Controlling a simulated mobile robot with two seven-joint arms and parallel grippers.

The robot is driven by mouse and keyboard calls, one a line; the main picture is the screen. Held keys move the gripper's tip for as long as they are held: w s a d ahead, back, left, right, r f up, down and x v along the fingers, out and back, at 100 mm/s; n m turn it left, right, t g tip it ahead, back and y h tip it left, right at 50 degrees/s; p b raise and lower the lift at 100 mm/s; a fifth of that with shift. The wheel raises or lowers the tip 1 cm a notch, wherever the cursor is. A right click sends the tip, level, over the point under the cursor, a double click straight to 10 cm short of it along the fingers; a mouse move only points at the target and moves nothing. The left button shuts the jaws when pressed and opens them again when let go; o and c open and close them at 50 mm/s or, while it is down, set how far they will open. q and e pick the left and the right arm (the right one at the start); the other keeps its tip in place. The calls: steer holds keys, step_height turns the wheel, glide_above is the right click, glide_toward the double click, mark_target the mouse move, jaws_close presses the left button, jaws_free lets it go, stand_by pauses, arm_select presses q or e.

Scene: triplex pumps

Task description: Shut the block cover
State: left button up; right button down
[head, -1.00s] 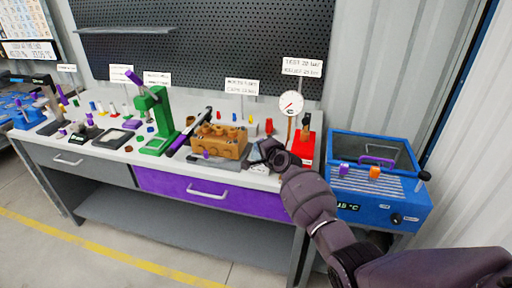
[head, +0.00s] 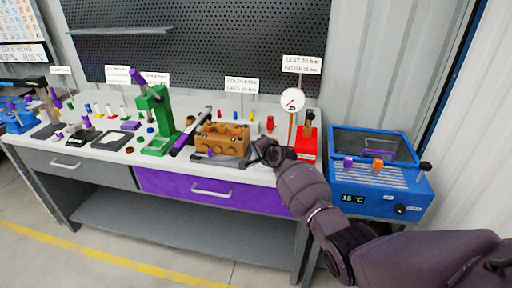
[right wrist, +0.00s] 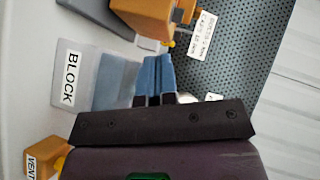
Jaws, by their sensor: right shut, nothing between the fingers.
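The orange-brown block (head: 221,140) stands on a grey base on the bench, with round openings along its top. The right wrist view shows part of an orange body (right wrist: 150,18) and a grey plate labelled BLOCK (right wrist: 72,75). I cannot clearly tell the cover apart from the block. My right gripper (head: 262,152) is at the block's right end, low over the bench; I cannot tell whether it touches. In the right wrist view its fingers (right wrist: 154,76) are together and empty, just below the orange body. My left gripper is not in view.
A gauge (head: 292,101) and a red unit (head: 305,143) stand right of the block. A black-and-purple lever tool (head: 190,131) and a green press (head: 156,120) stand to its left. A blue bath (head: 381,188) is beside the bench. An orange VENT part (right wrist: 45,158) shows in the wrist view.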

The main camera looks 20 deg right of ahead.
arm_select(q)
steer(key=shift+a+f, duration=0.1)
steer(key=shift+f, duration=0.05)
arm_select(e)
steer(key=shift+w+a+f, duration=0.1)
steer(key=shift+f, duration=0.1)
arm_select(q)
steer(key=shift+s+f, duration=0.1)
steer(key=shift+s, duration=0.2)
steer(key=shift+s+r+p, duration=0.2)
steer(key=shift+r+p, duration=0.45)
steer(key=shift+p, duration=0.25)
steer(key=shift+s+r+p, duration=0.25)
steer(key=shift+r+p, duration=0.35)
steer(key=shift+p, duration=0.3)
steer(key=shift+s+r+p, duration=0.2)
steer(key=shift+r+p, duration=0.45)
steer(key=shift+p, duration=0.25)
arm_select(e)
steer(key=s+a+r, duration=0.4)
steer(key=s+r, duration=0.2)
steer(key=r, duration=0.5)
